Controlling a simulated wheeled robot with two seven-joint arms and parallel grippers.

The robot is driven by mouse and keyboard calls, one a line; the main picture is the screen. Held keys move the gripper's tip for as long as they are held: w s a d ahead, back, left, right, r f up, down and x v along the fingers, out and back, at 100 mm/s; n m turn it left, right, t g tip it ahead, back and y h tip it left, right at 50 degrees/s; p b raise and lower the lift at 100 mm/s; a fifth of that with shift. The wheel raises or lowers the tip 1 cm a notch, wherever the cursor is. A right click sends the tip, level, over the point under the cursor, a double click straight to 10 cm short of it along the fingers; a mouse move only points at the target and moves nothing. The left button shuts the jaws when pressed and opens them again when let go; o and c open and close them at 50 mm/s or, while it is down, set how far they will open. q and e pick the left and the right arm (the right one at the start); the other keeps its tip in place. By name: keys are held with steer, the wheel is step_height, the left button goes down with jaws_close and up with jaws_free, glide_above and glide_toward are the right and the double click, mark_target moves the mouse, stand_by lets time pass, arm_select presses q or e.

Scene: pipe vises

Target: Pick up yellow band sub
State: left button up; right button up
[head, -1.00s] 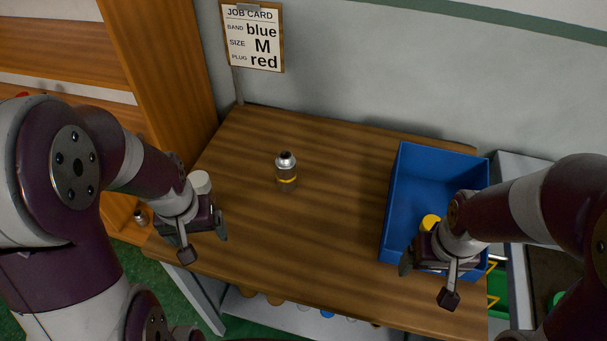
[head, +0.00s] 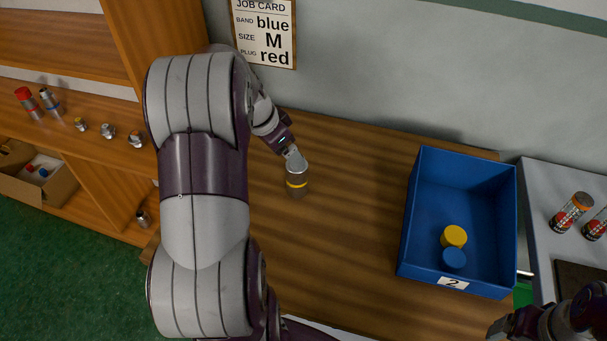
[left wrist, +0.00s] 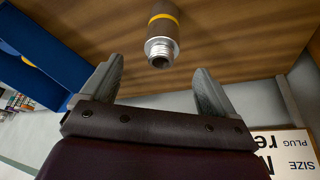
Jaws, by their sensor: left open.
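The yellow band sub (head: 297,186) is a grey metal cylinder with a yellow ring, standing on the wooden table. In the left wrist view the sub (left wrist: 162,40) shows its threaded silver end, just beyond the gap between the fingertips. My left gripper (left wrist: 156,82) is open and empty, its fingers apart and not touching the sub. In the head view the left gripper (head: 288,142) is at the sub's upper end, and its far finger is hidden. My right gripper (head: 520,325) is partly cut off at the lower right, and its jaws are unclear.
A blue bin (head: 412,225) at right holds a yellow cap (head: 454,236) and a blue cap (head: 454,259). A job card (head: 265,30) hangs on the wall. Shelves with small parts stand at left. Cans (head: 571,212) stand on a grey surface at far right. Table around the sub is clear.

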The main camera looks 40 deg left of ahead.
mark_target(297, 175)
arm_select(q)
steer(key=p+x, duration=0.1)
steer(key=x, duration=0.9)
steer(key=shift+w+a+f, duration=0.15)
steer(key=shift+w, duration=0.1)
steer(key=c, duration=1.6)
steer(key=shift+o, duration=0.2)
